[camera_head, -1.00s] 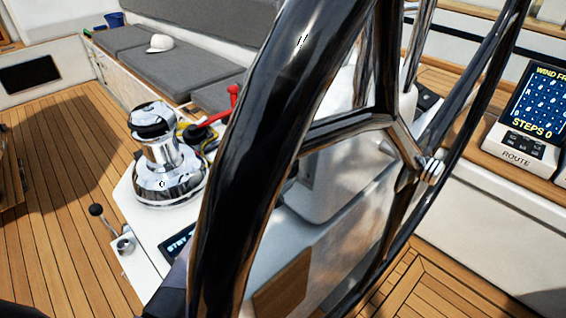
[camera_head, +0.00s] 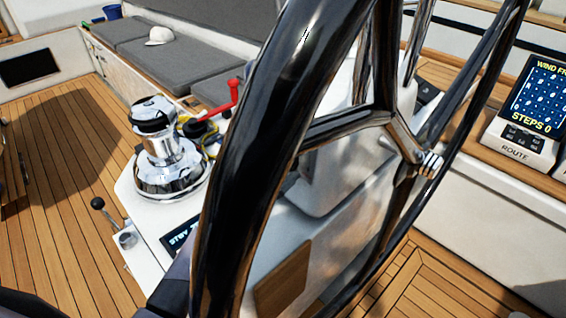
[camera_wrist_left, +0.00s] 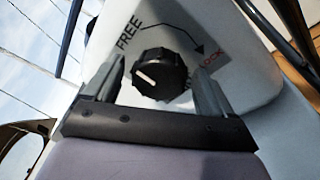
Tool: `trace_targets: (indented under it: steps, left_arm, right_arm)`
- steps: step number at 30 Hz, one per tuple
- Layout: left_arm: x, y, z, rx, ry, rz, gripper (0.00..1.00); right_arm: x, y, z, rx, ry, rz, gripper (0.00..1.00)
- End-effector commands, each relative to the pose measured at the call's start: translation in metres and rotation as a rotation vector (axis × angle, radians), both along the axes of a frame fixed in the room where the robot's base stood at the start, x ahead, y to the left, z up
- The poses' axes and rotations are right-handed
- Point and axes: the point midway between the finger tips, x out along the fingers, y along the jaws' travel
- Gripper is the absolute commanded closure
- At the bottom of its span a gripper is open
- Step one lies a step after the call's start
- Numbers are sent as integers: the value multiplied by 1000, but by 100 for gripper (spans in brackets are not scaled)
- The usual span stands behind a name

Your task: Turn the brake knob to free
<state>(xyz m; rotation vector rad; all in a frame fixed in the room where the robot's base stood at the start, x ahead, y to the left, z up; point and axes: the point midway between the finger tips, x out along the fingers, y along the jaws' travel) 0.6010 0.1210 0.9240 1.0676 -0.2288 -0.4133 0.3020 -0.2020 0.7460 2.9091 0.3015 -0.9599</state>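In the left wrist view, the black ribbed brake knob (camera_wrist_left: 161,75) sits on a white panel. Its short white pointer line lies at its left side, slanting toward the left. My left gripper (camera_wrist_left: 160,83) is open, one finger on each side of the knob, with visible gaps. I cannot make out the knob in the head view. My right gripper is not in view.
The large black steering wheel (camera_head: 250,160) crosses the middle of the head view. A small lever (camera_head: 112,218) and a dark display (camera_head: 180,236) are nearby. Open teak floor lies at left.

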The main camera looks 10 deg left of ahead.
Motion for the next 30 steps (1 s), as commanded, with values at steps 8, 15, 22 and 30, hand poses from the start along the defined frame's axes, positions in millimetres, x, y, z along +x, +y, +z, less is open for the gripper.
trace_targets:
  steps: [8,15,22,30]
  left_arm:
    - [-6,3,-1,3,1,0,15]
    - [-34,17,-1,4,0,1,15]
    - [-58,28,0,1,1,0,15]
    - [-65,31,1,1,0,0,15]
  right_arm:
    - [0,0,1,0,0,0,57]
    - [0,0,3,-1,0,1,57]
    - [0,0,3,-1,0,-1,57]
    - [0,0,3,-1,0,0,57]
